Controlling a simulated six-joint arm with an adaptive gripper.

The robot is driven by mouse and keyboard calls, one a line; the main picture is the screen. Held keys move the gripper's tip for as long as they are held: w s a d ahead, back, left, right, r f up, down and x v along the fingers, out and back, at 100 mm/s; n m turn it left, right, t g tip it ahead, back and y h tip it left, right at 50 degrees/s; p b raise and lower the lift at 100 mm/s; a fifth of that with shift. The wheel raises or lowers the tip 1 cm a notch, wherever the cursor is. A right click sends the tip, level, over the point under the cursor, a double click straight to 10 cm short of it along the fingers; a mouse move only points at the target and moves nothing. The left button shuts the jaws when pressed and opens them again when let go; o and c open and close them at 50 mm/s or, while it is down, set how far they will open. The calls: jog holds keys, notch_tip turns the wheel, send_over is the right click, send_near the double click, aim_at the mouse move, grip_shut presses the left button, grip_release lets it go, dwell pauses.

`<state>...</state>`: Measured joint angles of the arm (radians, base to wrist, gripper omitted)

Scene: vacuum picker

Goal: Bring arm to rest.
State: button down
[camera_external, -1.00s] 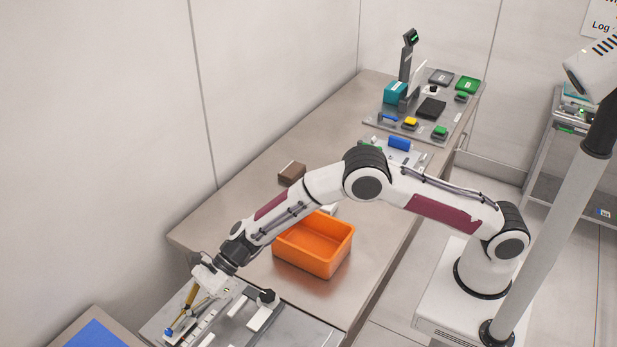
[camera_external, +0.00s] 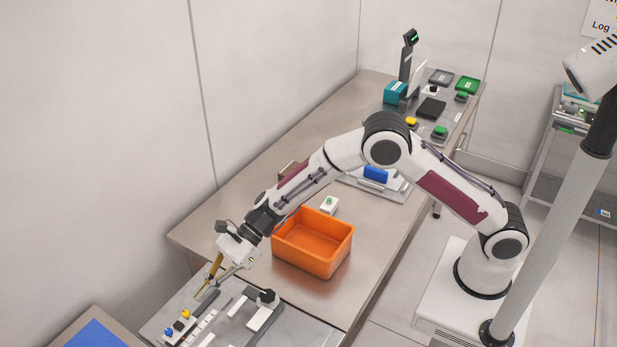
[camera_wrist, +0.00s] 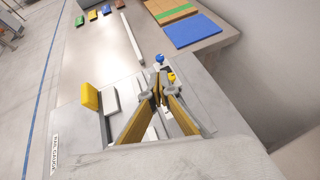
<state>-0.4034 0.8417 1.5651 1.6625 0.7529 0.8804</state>
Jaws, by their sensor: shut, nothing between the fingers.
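My gripper (camera_external: 202,292) is shut and empty, with its gold fingers pointing down and left above the grey fixture plate (camera_external: 283,327) at the front of the bench. In the wrist view the fingertips (camera_wrist: 159,88) meet in the middle of the picture. A blue knob (camera_external: 168,332) and a yellow knob (camera_external: 185,314) stand on the plate below and left of the fingertips. In the wrist view the blue knob (camera_wrist: 159,58) and yellow knob (camera_wrist: 171,77) show just beyond the fingertips. My arm arches over the bench from its base at the right.
An orange bin (camera_external: 300,256) stands empty on the bench, right of my gripper. A black-knobbed clamp (camera_external: 267,297) rises from the plate. A wall bounds the left; devices crowd the bench's far end.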

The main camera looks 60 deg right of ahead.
jog(key=shift+d+r, duration=0.15)
jog(key=shift+s+n, duration=0.1)
jog(key=shift+n, duration=0.2)
dwell(0.4)
